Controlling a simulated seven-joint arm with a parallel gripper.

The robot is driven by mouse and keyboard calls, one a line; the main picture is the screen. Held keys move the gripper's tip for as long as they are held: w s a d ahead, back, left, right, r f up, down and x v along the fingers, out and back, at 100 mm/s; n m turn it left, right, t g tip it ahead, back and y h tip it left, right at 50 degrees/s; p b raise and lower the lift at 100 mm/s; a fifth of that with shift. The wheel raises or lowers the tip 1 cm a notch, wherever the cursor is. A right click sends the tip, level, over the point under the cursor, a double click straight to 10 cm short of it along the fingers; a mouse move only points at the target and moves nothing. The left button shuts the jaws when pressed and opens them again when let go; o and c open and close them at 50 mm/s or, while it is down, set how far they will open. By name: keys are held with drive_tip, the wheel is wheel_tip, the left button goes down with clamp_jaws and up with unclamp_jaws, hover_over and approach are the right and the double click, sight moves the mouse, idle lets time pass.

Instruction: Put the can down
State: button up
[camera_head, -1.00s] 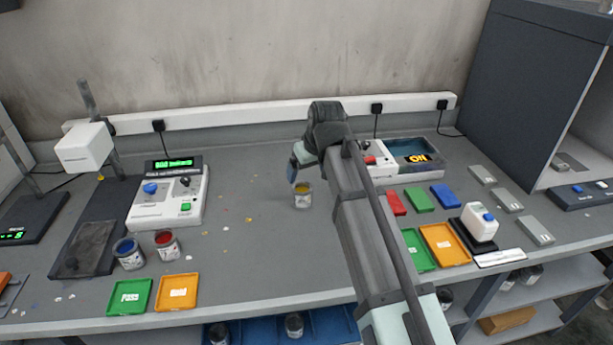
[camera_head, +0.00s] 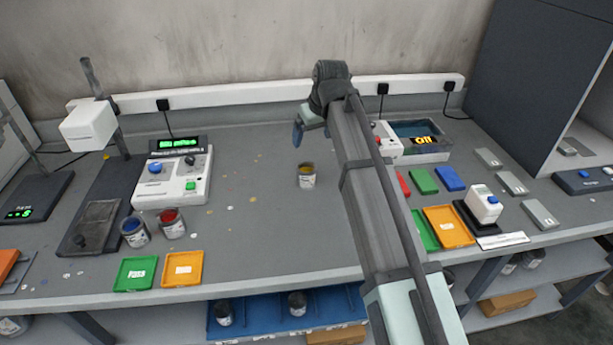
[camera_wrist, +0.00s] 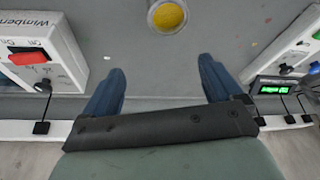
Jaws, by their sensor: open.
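The can (camera_head: 306,178) of yellow paint stands upright on the grey bench in the middle of the head view. In the wrist view the can (camera_wrist: 167,15) shows its yellow paint from above, cut by the top edge, beyond the fingertips. My gripper (camera_wrist: 160,78) is open and empty, its two blue fingers wide apart with bare bench between them. In the head view my gripper (camera_head: 298,133) is behind and above the can, clear of it, partly hidden by my arm.
Blue (camera_head: 134,231) and red (camera_head: 171,223) paint cans stand at left, near a white control unit (camera_head: 173,182). Green (camera_head: 135,273) and orange (camera_head: 183,268) trays lie at the front. A machine with an orange display (camera_head: 421,140) stands right of my arm. Bench around the yellow can is clear.

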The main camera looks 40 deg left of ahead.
drive_tip(key=w+a+n, duration=0.1)
drive_tip(key=n, duration=0.1)
drive_tip(key=n+g+h, duration=0.3)
drive_tip(key=n, duration=0.9)
hover_over(306, 170)
drive_tip(key=s+d, duration=0.1)
drive_tip(key=d, duration=0.1)
wheel_tip(306, 170, down, 8)
drive_tip(key=shift+s+r, duration=0.15)
drive_tip(key=shift+r, duration=0.05)
drive_tip(key=shift+s+a+f, duration=0.15)
drive_tip(key=shift+a+f, duration=0.05)
drive_tip(key=shift+f, duration=1.1)
drive_tip(key=shift+s+a+f, duration=0.15)
drive_tip(key=shift+f, duration=1.15)
drive_tip(key=shift+c, duration=0.3)
drive_tip(key=shift+r, duration=0.1)
drive_tip(key=c, duration=1.2)
